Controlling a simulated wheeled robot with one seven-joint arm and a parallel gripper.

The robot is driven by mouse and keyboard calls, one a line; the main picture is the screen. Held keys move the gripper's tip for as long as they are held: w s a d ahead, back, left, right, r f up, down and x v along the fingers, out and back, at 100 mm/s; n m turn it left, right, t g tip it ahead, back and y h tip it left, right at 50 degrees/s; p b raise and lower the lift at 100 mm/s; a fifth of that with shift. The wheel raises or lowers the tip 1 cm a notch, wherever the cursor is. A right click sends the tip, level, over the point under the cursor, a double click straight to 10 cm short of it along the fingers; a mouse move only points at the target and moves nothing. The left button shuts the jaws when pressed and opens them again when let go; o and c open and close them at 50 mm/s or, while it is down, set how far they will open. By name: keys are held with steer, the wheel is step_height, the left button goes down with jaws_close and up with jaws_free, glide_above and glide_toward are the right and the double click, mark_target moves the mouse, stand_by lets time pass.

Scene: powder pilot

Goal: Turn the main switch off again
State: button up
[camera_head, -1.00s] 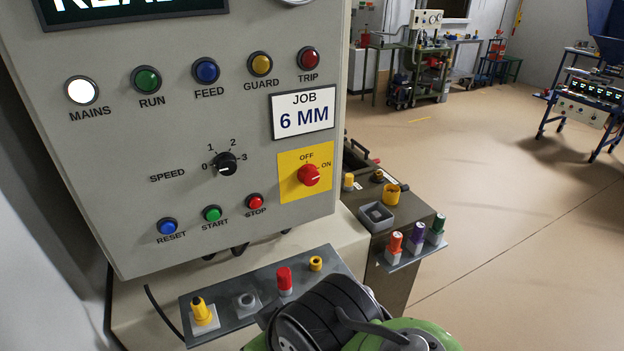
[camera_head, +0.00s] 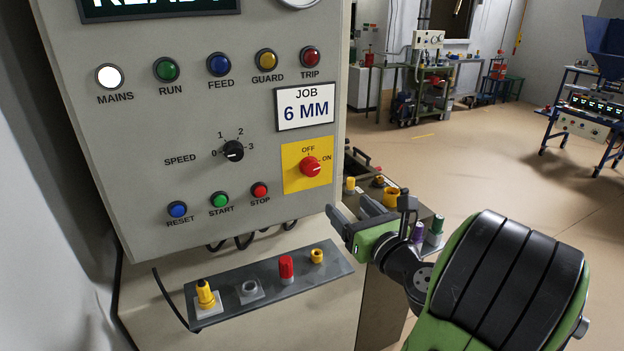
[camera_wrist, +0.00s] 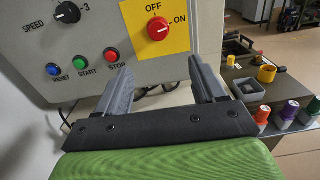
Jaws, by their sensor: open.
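The main switch (camera_head: 309,167) is a red round knob on a yellow plate marked OFF at the top and ON at the right. Its white mark points toward ON. It also shows at the top of the wrist view (camera_wrist: 158,29). My gripper (camera_head: 350,212) is open and empty, below and a little right of the switch in the head view, apart from the panel. In the wrist view its two fingers (camera_wrist: 158,72) point toward the panel, with the knob above and between them. The MAINS lamp (camera_head: 110,77) is lit white.
The speed knob (camera_head: 232,151) and the RESET, START and STOP buttons (camera_head: 260,191) sit left of the switch. A grey shelf (camera_head: 215,310) with several small parts juts out below the panel. Coloured bottles (camera_head: 435,230) stand to the right. The space before the switch is clear.

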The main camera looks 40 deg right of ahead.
mark_target(313, 172)
steer(key=p+x, duration=0.1)
steer(key=x, duration=0.7)
steer(key=p+x, duration=0.1)
steer(key=x, duration=0.7)
steer(key=shift+w+a, duration=0.1)
steer(key=shift+a, duration=0.1)
steer(key=c, duration=1)
